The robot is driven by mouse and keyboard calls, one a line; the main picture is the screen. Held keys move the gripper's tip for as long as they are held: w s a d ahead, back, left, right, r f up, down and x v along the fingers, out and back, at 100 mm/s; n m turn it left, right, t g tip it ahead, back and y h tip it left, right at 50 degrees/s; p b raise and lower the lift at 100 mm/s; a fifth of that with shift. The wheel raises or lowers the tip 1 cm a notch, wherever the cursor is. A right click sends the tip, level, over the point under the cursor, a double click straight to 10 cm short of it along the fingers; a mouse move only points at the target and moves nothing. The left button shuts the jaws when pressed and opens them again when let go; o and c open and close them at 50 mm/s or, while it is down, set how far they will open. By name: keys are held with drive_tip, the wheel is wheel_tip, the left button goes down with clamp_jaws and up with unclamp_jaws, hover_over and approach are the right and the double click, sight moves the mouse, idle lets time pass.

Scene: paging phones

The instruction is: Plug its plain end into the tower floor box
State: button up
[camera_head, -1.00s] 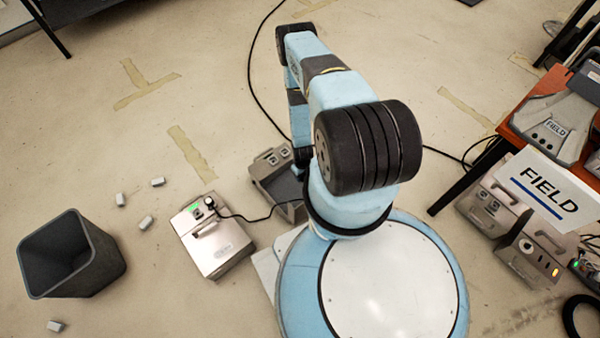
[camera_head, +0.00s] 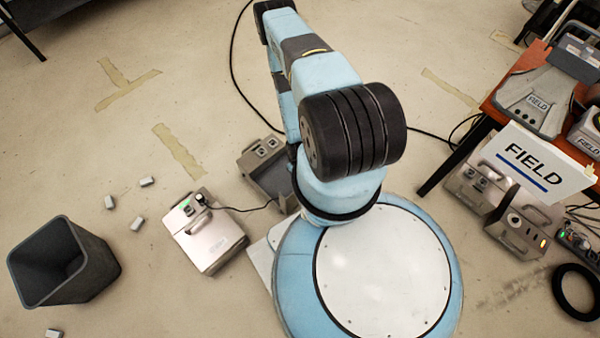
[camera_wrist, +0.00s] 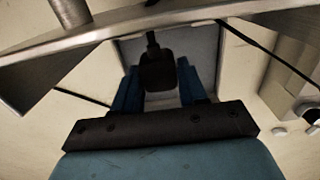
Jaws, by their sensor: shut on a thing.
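My gripper (camera_wrist: 158,88) shows in the wrist view, its blue fingers shut on a dark plug (camera_wrist: 157,72). A dark lead rises from the plug's far end. In the head view my arm hides the gripper and the held plug. A silver floor box (camera_head: 218,247) stands left of my base, with a black plug in its top, a green light beside it and a cable running right behind my arm. I cannot tell which box is the tower one.
A dark bin (camera_head: 95,265) and several small grey blocks (camera_head: 137,223) lie at left. At right are an orange-brown table (camera_head: 505,85), a FIELD sign (camera_head: 533,165), more boxes (camera_head: 518,232) and a black ring (camera_head: 577,292). Black cables cross the floor behind my arm.

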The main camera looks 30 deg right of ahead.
drive_tip(key=shift+w, duration=0.1)
drive_tip(key=w+a, duration=0.3)
drive_tip(key=w, duration=0.8)
drive_tip(key=shift+w, duration=0.25)
drive_tip(key=shift+w, duration=0.1)
drive_tip(key=w+a, duration=0.2)
drive_tip(key=w, duration=0.9)
drive_tip(key=shift+w+a, duration=0.25)
drive_tip(key=shift+a, duration=0.1)
drive_tip(key=shift+w+a, duration=0.2)
drive_tip(key=shift+w, duration=0.45)
drive_tip(key=shift+w+a, duration=0.15)
drive_tip(key=shift+w, duration=0.45)
drive_tip(key=shift+f, duration=0.15)
hover_over(261, 152)
drive_tip(key=shift+w+f, duration=0.15)
drive_tip(key=shift+f, duration=3.3)
drive_tip(key=shift+f, duration=0.55)
